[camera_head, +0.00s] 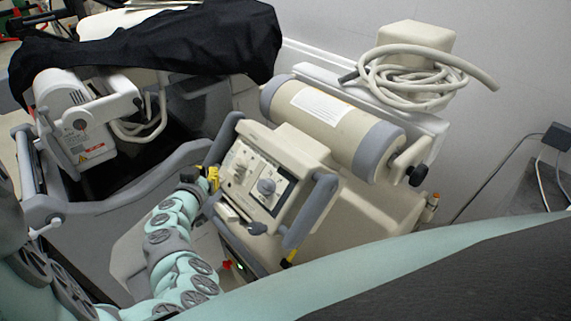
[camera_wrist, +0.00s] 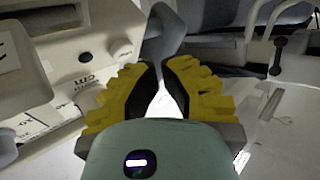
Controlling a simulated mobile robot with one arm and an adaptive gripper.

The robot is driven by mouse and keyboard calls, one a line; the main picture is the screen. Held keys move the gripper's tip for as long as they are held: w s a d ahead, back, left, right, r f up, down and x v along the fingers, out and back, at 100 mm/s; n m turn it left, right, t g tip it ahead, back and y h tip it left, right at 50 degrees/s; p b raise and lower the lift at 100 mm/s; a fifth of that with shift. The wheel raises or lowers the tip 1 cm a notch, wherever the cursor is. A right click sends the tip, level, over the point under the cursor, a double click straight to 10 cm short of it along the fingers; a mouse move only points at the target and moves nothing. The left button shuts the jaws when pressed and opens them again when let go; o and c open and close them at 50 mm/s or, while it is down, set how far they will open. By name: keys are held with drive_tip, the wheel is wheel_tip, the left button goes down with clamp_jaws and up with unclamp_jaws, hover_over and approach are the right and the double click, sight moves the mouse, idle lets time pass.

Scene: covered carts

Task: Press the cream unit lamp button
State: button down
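The cream unit (camera_head: 302,146) stands in the middle of the head view, with a tilted control panel (camera_head: 254,178) between two grey side handles. The panel carries a round grey knob (camera_head: 266,187) and several small controls; I cannot tell which is the lamp button. My gripper (camera_head: 211,174), with yellow fingers, is at the panel's left edge, beside the left grey handle (camera_head: 221,139). In the wrist view, my fingertips (camera_wrist: 160,65) are close together with a narrow gap, and a grey handle (camera_wrist: 168,38) shows behind or between them. Whether they touch it is unclear. Part of the panel (camera_wrist: 70,60) shows left of the fingers.
A grey-ended cream cylinder (camera_head: 330,120) and a coiled hose (camera_head: 405,80) lie behind the panel. A cart under a black cover (camera_head: 150,45) stands at the left, with a white device (camera_head: 75,120). The right grey handle (camera_head: 312,210) borders the panel.

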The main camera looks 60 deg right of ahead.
drive_tip(key=shift+f, duration=0.1)
idle(0.7)
drive_tip(key=shift+s+d+f+b, duration=0.1)
drive_tip(key=shift+d+f+b, duration=0.2)
drive_tip(key=shift+b, duration=0.4)
drive_tip(key=shift+s+d+f+b, duration=0.1)
drive_tip(key=shift+d+f+b, duration=0.1)
drive_tip(key=shift+d+b, duration=0.25)
idle(0.5)
drive_tip(key=shift+a+r, duration=0.1)
drive_tip(key=shift+a, duration=0.1)
drive_tip(key=shift+a+r, duration=0.5)
drive_tip(key=shift+a, duration=0.05)
drive_tip(key=shift+p, duration=0.3)
drive_tip(key=a+r, duration=0.1)
drive_tip(key=w+a+r+p, duration=0.1)
drive_tip(key=a+r, duration=0.1)
drive_tip(key=shift+w+a+r, duration=0.15)
drive_tip(key=shift+a+r, duration=0.05)
drive_tip(key=shift+a, duration=0.1)
idle(0.8)
